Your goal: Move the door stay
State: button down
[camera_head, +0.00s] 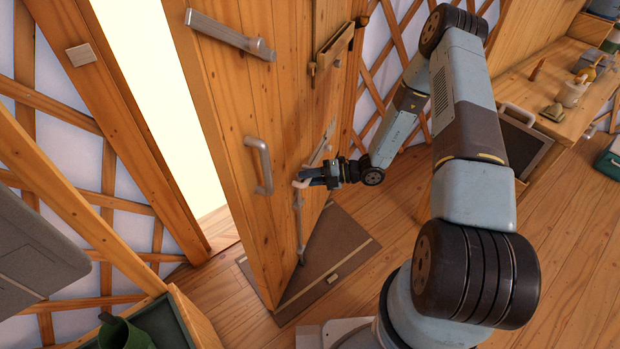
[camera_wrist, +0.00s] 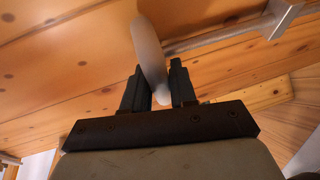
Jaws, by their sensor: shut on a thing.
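A wooden door (camera_head: 225,95) stands ajar, with bright light through the gap on its left. My gripper (camera_head: 306,178) is low at the door's right-hand face. It is shut on the pale grey handle of the door stay (camera_wrist: 150,50), which passes between the two dark fingers in the wrist view (camera_wrist: 160,88). A thin metal rod (camera_wrist: 225,35) runs beside the handle along the door to a bracket. In the head view a rod (camera_head: 300,225) goes down the door below my gripper. The fingers partly hide the handle.
A pull handle (camera_head: 259,165) and a metal bar (camera_head: 230,35) are on the door, left of and above my gripper. A brown mat (camera_head: 340,255) lies under the door's foot.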

jog(key=shift+r, duration=0.1)
dwell(0.3)
jog(key=shift+r, duration=1.45)
jog(key=c, duration=1)
grip_release()
jog(key=shift+d, duration=0.1)
jog(key=d, duration=0.4)
jog(key=d+r, duration=0.1)
jog(key=d, duration=0.4)
jog(key=d+r, duration=0.1)
jog(key=d, duration=0.3)
jog(key=shift+s+d+r, duration=0.15)
jog(key=shift+s+d, duration=0.05)
jog(key=shift+s, duration=0.15)
